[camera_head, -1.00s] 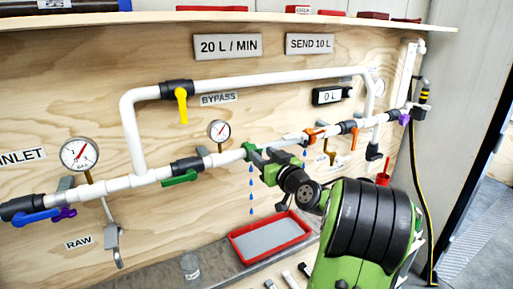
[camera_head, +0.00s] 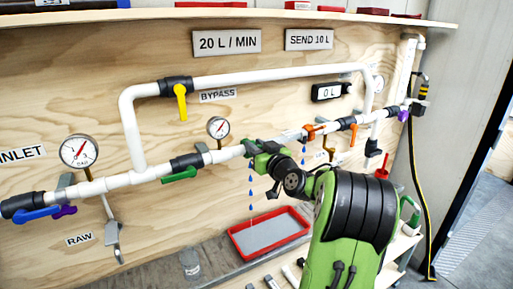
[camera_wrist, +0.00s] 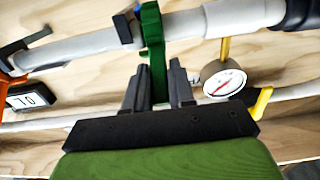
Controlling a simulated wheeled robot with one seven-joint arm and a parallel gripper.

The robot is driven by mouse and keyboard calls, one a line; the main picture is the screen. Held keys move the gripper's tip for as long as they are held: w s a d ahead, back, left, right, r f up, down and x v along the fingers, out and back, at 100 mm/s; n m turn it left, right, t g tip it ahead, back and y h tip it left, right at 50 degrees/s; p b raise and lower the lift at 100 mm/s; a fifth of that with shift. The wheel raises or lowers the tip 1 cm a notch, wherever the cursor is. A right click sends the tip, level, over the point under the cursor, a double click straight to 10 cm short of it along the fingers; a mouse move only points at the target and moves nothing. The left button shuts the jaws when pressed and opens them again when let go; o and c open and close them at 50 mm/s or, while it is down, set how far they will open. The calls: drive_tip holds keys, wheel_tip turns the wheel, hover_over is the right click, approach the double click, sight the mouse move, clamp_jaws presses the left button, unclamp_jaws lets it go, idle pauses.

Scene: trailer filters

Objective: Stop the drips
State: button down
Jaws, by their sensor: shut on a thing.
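A green collar (camera_head: 248,148) sits around the white pipe (camera_head: 222,154), with a green tab (camera_wrist: 157,72) standing out from it in the wrist view. My gripper (camera_wrist: 158,82) is shut on this tab, one dark finger on each side. In the head view my wrist partly hides the collar. Blue drops (camera_head: 250,190) fall in a line below the collar. A second line of drops (camera_head: 303,155) falls further right, near an orange fitting (camera_head: 309,132). A red tray (camera_head: 240,247) with a grey inside lies below on the ledge.
Valves with yellow (camera_head: 181,101), green (camera_head: 179,175) and blue (camera_head: 36,214) handles sit along the pipes. Gauges (camera_head: 79,151) stand above the lower pipe. A clear cup (camera_head: 190,264) and several small tools (camera_head: 271,282) are on the surfaces below.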

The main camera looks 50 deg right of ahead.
drive_tip(key=shift+r, duration=0.1)
drive_tip(key=r+g+p, duration=0.1)
drive_tip(key=p, duration=0.1)
drive_tip(key=shift+w+p, duration=0.2)
drive_tip(key=shift+p, duration=0.2)
drive_tip(key=g+p, duration=0.1)
drive_tip(key=p, duration=0.1)
drive_tip(key=r+g+y+p, duration=0.1)
drive_tip(key=p, duration=0.1)
drive_tip(key=shift+w+d+r+p, duration=0.15)
drive_tip(key=shift+w+p, duration=0.15)
drive_tip(key=shift+w, duration=0.1)
drive_tip(key=g+p, duration=0.1)
drive_tip(key=p, duration=0.1)
drive_tip(key=w+g+p, duration=0.1)
drive_tip(key=p, duration=0.1)
drive_tip(key=shift+d+r+y, duration=0.15)
drive_tip(key=shift+r+y, duration=0.2)
drive_tip(key=shift+y, duration=0.05)
drive_tip(key=p, duration=0.1)
drive_tip(key=g+p, duration=0.1)
drive_tip(key=p, duration=0.1)
drive_tip(key=shift+w+d+g, duration=0.15)
drive_tip(key=shift+w+g, duration=0.15)
drive_tip(key=shift+w, duration=0.05)
drive_tip(key=c, duration=1)
unclamp_jaws()
drive_tip(key=shift+f, duration=0.1)
drive_tip(key=shift+c, duration=0.2)
